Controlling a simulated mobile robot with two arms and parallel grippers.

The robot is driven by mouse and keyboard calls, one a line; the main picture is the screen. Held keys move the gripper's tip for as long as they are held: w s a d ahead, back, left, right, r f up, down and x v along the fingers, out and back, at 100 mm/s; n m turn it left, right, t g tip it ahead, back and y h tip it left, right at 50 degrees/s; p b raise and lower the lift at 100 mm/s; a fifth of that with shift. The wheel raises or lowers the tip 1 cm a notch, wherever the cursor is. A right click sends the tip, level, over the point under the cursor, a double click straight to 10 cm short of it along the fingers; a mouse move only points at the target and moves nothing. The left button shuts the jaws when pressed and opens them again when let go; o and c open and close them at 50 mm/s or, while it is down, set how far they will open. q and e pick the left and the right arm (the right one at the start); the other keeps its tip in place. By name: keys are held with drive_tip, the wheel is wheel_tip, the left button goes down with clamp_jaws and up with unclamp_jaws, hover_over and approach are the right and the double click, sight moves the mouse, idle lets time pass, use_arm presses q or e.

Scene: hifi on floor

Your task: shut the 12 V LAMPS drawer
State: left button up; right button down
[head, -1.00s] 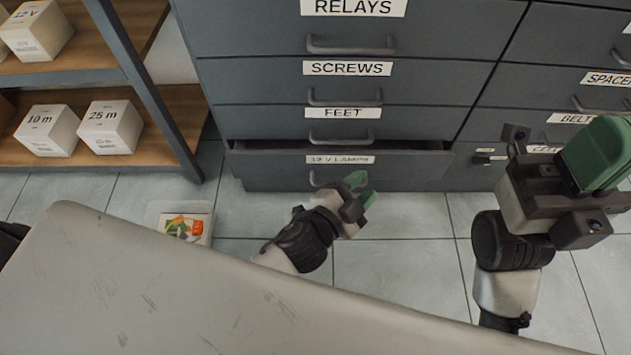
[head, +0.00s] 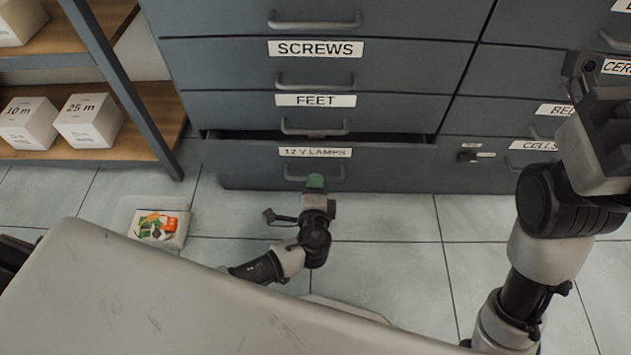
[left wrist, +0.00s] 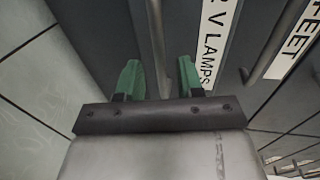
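The 12 V LAMPS drawer (head: 240,160) is the lowest in its column and stands a little open, with a dark gap above its front. Its handle (head: 315,177) is below the label; it also shows in the left wrist view (left wrist: 155,40). My left gripper (head: 316,182) is at the handle in the head view. In the left wrist view my left gripper (left wrist: 160,80) has its green fingers apart, with the handle lined up between them. Whether they touch it I cannot tell. My right gripper (head: 608,115) is at the right edge; its fingertips are out of view.
The FEET drawer (head: 400,107) and SCREWS drawer (head: 400,72) above look shut. A key sits in a lock (head: 468,156) on the right. A clear bin (head: 122,215) with a colourful packet stands on the floor. A shelf with white boxes (head: 88,120) is at left.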

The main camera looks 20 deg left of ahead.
use_arm(q)
drive_tip(key=shift+b+x, duration=0.5)
drive_tip(key=shift+x, duration=1.15)
clamp_jaws()
